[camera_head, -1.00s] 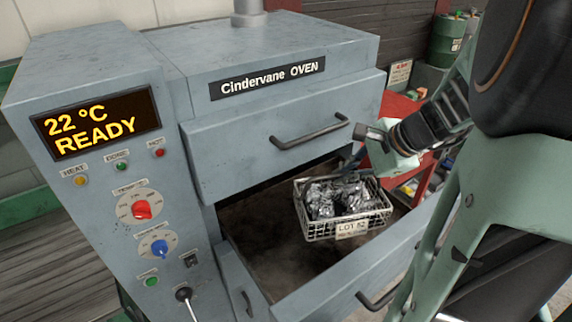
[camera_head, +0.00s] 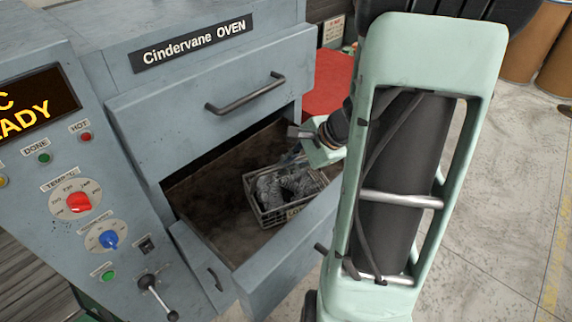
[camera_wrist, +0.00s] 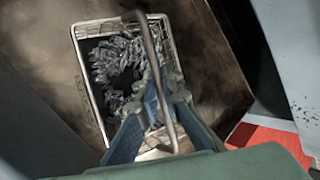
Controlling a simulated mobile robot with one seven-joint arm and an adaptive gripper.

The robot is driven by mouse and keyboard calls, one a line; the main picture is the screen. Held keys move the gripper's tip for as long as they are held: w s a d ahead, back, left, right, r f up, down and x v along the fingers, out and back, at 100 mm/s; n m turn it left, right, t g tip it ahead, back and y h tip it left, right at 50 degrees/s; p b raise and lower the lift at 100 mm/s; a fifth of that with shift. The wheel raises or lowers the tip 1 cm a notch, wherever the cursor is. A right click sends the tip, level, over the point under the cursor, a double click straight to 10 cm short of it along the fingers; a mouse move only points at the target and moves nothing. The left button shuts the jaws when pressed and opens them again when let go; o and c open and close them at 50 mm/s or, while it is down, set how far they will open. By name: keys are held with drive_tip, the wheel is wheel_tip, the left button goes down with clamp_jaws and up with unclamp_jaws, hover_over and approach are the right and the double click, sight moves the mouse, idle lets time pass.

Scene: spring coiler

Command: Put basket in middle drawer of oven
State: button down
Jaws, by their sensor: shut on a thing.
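The wire basket (camera_head: 283,222) holds grey metal springs and has a lot tag on its front side. It is inside the open middle drawer (camera_head: 285,258) of the oven (camera_head: 215,75), toward the drawer's right part. Whether its bottom touches the drawer floor I cannot tell. My gripper (camera_wrist: 160,105) is shut on the basket's handle, which arches up between the fingers in the wrist view. The basket (camera_wrist: 86,75) fills the middle of that view. In the head view my arm hides part of the drawer's right end.
The upper drawer (camera_head: 225,105) with its bar handle is shut just above. The control panel with red (camera_head: 79,202) and blue (camera_head: 109,240) knobs and a lever stands at left. The drawer's left part is bare.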

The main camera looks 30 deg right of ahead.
drive_tip(key=shift+f, duration=0.15)
drive_tip(key=c, duration=2.1)
unclamp_jaws()
drive_tip(key=shift+r, duration=0.2)
drive_tip(key=shift+s+d+r, duration=0.1)
drive_tip(key=shift+r, duration=0.15)
drive_tip(key=v, duration=1.1)
drive_tip(key=shift+r+p, duration=0.15)
drive_tip(key=shift+p, duration=0.2)
drive_tip(key=shift+s+d, duration=0.1)
drive_tip(key=shift+d, duration=0.05)
